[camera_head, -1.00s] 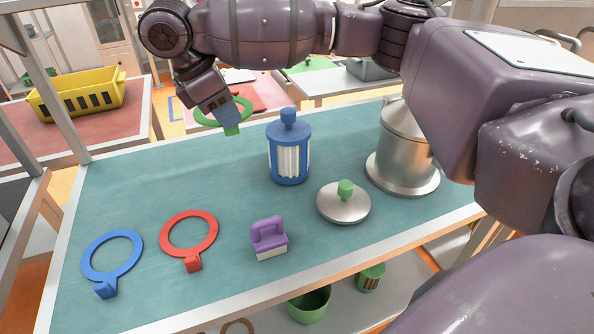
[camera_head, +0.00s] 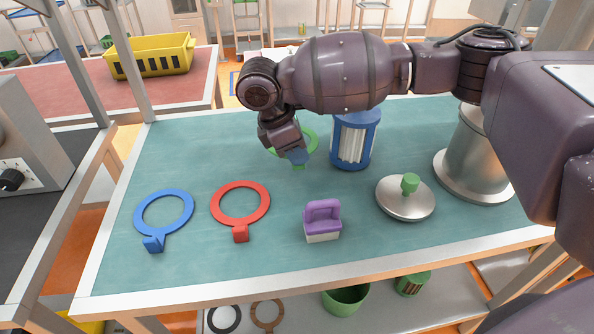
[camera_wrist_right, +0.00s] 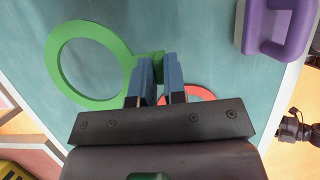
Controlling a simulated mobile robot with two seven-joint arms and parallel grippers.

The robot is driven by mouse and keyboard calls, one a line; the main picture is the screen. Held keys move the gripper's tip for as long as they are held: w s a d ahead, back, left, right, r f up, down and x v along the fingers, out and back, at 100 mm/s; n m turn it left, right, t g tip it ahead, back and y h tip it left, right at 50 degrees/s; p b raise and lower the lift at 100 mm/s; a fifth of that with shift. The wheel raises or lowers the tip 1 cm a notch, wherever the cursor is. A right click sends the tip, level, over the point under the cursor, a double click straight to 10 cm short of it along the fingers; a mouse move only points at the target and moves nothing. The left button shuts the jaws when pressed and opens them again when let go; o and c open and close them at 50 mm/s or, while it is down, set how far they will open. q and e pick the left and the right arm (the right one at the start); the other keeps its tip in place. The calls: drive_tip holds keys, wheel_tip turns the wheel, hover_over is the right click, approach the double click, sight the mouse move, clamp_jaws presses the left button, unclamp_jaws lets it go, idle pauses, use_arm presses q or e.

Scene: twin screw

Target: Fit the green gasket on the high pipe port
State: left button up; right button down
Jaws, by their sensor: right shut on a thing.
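The green gasket (camera_head: 313,141) is a flat ring with a tab. My right gripper (camera_head: 298,158) is shut on its tab and holds it above the teal table, left of the blue filter. In the right wrist view the gasket (camera_wrist_right: 122,92) extends left from the blue fingers (camera_wrist_right: 160,82), which pinch the tab. My arm and wrist hide part of the ring in the head view. I cannot make out a high pipe port in either view. My left gripper is out of view.
On the teal table (camera_head: 190,285) lie a blue ring (camera_head: 142,213), a red ring (camera_head: 215,205), a purple-handled brush (camera_head: 322,213) and a steel lid (camera_head: 408,204). A blue filter (camera_head: 354,142) and steel housing (camera_head: 470,160) stand behind. A grey machine (camera_head: 25,150) is at left.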

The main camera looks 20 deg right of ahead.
sight(298, 169)
wheel_tip(298, 169, down, 6)
drive_tip(key=shift+r+b, duration=0.25)
drive_tip(key=shift+b, duration=0.35)
drive_tip(key=shift+r, duration=0.1)
drive_tip(key=c, duration=1.2)
unclamp_jaws()
